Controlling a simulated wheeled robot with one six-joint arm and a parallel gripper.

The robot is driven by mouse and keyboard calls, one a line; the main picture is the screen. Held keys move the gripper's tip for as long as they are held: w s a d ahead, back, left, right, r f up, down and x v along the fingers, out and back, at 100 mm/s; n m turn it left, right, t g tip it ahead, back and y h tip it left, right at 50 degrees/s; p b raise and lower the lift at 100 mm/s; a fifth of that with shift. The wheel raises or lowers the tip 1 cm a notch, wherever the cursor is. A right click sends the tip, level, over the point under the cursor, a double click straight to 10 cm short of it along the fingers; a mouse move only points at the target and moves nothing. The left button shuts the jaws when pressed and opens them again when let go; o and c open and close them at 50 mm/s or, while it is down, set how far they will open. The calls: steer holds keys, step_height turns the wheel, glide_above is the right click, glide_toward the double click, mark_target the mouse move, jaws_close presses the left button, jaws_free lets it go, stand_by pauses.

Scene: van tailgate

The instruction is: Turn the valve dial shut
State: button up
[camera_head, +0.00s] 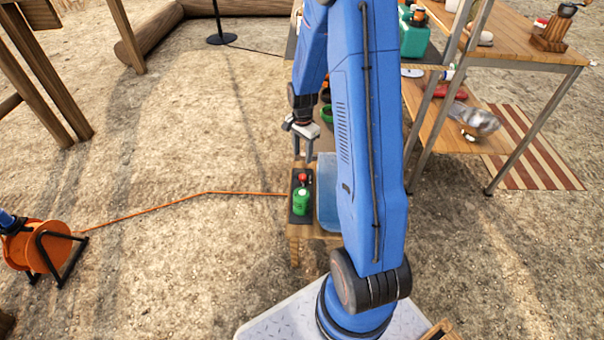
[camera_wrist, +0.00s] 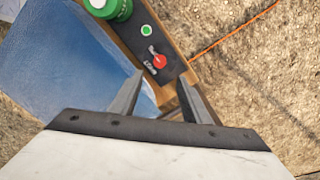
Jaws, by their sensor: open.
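A small red dial (camera_wrist: 159,61) sits on a dark panel (camera_wrist: 135,42) in the wrist view, with small white lettering beside it that I cannot read. It also shows as a red knob in the head view (camera_head: 303,178). A small green and white round mark (camera_wrist: 146,30) is farther along the panel. A green canister (camera_head: 301,203) stands at the panel's near end in the head view; part of it shows in the wrist view (camera_wrist: 108,8). My gripper (camera_head: 303,158) is open and empty, pointing down above the panel's far end. Its fingertips (camera_wrist: 160,82) appear apart from the dial.
The panel rests on a small wooden stand (camera_head: 295,238), beside a blue sheet or bin (camera_head: 327,195). An orange cord (camera_head: 170,202) runs left to a cable reel (camera_head: 38,245). A wooden table (camera_head: 520,45) with metal legs stands right. Open ground lies left.

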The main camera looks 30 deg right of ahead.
mark_target(303, 176)
step_height(303, 176, down, 12)
steer(key=shift+r, duration=0.15)
stand_by(0.4)
steer(key=c, duration=1)
